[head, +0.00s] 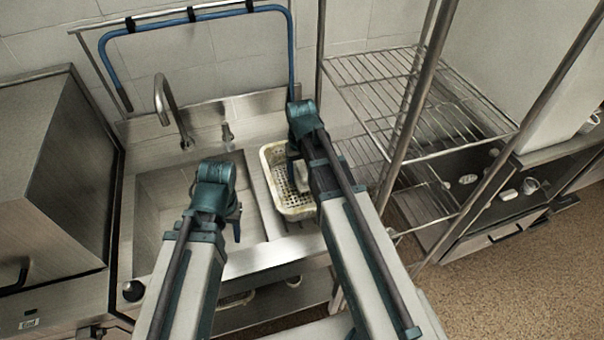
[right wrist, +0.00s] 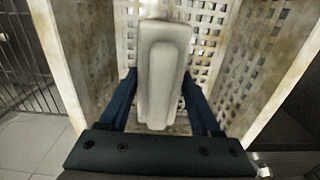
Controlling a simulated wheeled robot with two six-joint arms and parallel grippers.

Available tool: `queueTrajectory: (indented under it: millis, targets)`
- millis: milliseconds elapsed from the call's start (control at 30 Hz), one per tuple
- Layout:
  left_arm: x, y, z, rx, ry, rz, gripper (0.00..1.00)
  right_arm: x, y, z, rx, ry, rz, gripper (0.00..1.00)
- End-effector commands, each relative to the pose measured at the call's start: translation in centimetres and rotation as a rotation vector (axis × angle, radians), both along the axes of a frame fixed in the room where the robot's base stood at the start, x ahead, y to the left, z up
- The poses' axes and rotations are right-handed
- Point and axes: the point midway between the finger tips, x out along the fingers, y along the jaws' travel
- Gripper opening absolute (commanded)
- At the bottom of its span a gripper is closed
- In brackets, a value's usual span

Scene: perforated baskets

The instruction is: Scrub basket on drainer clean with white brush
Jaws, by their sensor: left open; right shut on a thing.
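A cream perforated basket (head: 276,159) stands on the drainer to the right of the sink, with brownish stains on its walls. My right gripper (head: 294,150) is over the basket in the head view. In the right wrist view, my right gripper (right wrist: 162,100) is shut on the white brush (right wrist: 162,60), which lies between its fingers inside the basket. The basket's stained walls (right wrist: 268,60) rise around the brush in that view. I cannot tell whether the brush touches the basket. My left gripper (head: 236,222) is open and empty over the sink's right part.
The steel sink (head: 160,205) with a tap (head: 170,105) is left of the basket. A wire shelf rack (head: 400,90) with upright posts stands close on the right. A boxy steel appliance (head: 45,150) is at the far left. A blue hose (head: 200,17) hangs behind.

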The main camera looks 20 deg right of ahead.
Motion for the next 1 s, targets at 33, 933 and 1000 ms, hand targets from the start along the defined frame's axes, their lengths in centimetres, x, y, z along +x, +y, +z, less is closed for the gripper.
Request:
queueTrajectory:
  millis: [33, 933, 1000]
  targets:
    - [0.0, 0.0, -0.1, 0.000, 0.000, 0.000, 0.47, -0.2, 0.1, -0.1, 0.001, -0.002, 0.000, 0.09]
    - [0.0, 0.0, -0.1, 0.000, 0.000, 0.000, 0.47, -4.7, 0.4, -0.2, 0.001, 0.002, 0.000, 0.09]
    - [0.0, 0.0, -0.2, 0.000, 0.000, 0.000, 0.47, -5.0, 0.4, -0.2, 0.001, 0.002, 0.000, 0.09]
